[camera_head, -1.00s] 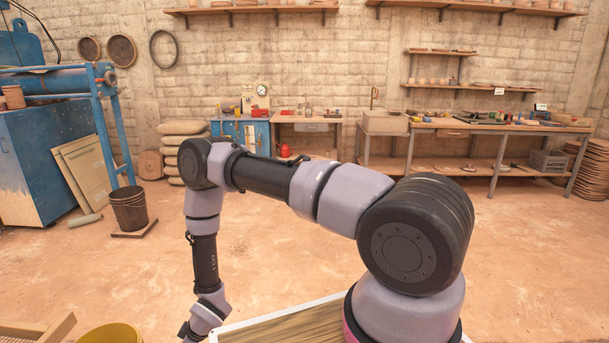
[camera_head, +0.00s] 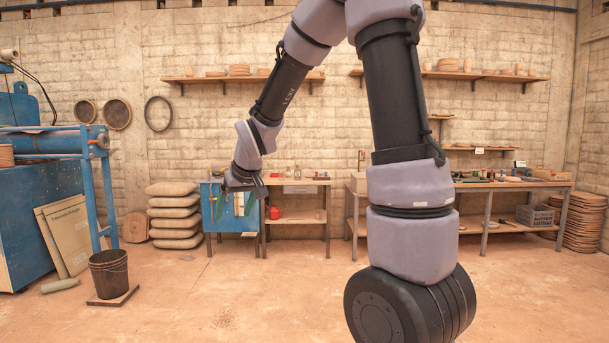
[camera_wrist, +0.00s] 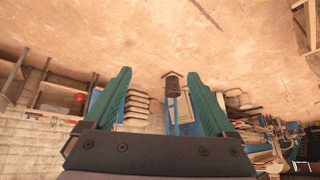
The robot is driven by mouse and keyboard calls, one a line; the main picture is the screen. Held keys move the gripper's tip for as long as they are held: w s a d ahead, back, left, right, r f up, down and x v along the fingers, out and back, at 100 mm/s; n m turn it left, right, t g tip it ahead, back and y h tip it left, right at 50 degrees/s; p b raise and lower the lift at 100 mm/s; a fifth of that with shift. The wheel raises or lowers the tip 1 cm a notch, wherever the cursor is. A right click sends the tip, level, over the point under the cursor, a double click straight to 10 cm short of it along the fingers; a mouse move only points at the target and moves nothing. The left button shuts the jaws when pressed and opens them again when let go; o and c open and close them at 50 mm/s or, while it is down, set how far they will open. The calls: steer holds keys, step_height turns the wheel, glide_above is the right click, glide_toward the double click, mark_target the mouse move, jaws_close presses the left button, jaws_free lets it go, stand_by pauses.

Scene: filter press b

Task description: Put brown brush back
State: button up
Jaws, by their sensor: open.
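My gripper (camera_head: 237,207) hangs in the air in the head view, in front of the blue cabinet. Its two green fingers are spread apart. In the wrist view, which shows the room upside down, my gripper (camera_wrist: 158,74) is open with nothing between the fingertips but distant background. I cannot make out a brown brush in either view. Small items stand on the workbench (camera_head: 300,182) and on the long table (camera_head: 500,185), too small to tell apart. Part of the blue cabinet is hidden behind my gripper.
A dark bucket (camera_head: 109,272) stands on the floor at the left, near the blue machine (camera_head: 40,215). Stacked sacks (camera_head: 172,225) lie by the back wall. The middle floor is open.

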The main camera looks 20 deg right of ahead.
steer(key=s+d+r+m, duration=0.2)
steer(key=s+d+r, duration=0.1)
steer(key=s, duration=0.5)
steer(key=s+d+r+m, duration=0.2)
steer(key=s+r, duration=0.3)
steer(key=s, duration=0.3)
steer(key=s+d+r+m, duration=0.2)
steer(key=s+d+r, duration=0.2)
steer(key=s, duration=0.4)
steer(key=shift+d+r+t, duration=0.35)
steer(key=shift+d+t, duration=0.05)
steer(key=shift+d, duration=0.05)
steer(key=shift+w, duration=0.1)
